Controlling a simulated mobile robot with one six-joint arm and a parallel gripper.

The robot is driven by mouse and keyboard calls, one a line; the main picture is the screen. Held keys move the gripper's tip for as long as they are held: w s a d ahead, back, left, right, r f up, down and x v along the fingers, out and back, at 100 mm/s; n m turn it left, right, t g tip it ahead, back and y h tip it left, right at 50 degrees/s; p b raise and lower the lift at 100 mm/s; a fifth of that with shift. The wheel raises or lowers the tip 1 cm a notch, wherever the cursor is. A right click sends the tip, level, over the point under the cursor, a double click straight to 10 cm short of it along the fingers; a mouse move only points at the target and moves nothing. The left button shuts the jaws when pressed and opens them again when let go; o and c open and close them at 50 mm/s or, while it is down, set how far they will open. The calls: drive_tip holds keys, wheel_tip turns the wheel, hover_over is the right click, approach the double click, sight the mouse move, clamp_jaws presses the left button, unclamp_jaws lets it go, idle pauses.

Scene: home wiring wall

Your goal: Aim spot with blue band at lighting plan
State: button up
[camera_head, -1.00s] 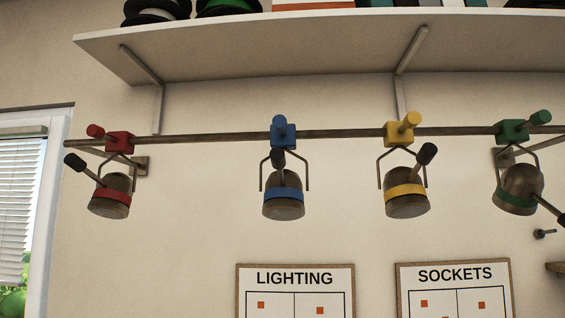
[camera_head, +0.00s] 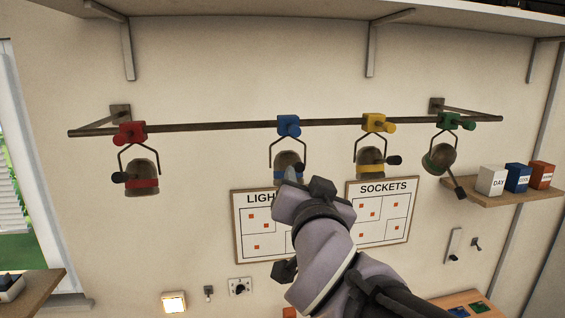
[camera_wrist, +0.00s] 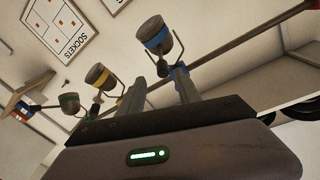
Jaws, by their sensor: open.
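The spot with the blue band (camera_head: 287,160) hangs in its fork under the blue clamp (camera_head: 289,125) on the rail. My arm hides its lower part in the head view. In the wrist view this spot (camera_wrist: 154,36) shows its blue band, just beyond my fingertips. The lighting plan (camera_head: 250,240) is on the wall below and left of it, its right part covered by my arm. In the head view my arm hides the fingers.
The yellow-banded spot (camera_head: 370,160) hangs close to the right, the green-banded one (camera_head: 439,158) farther right, the red-banded one (camera_head: 141,178) at left. A small shelf (camera_head: 490,192) holds boxes at right. The wall between red and blue spots is clear.

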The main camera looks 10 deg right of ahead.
sight(297, 163)
drive_tip(key=w, duration=0.6)
drive_tip(key=w+d+p, duration=0.1)
drive_tip(key=w, duration=0.2)
drive_tip(key=shift+r, duration=0.1)
drive_tip(key=shift+w+a, duration=0.1)
drive_tip(key=shift+w, duration=0.35)
drive_tip(key=shift+s, duration=0.15)
clamp_jaws()
idle(0.4)
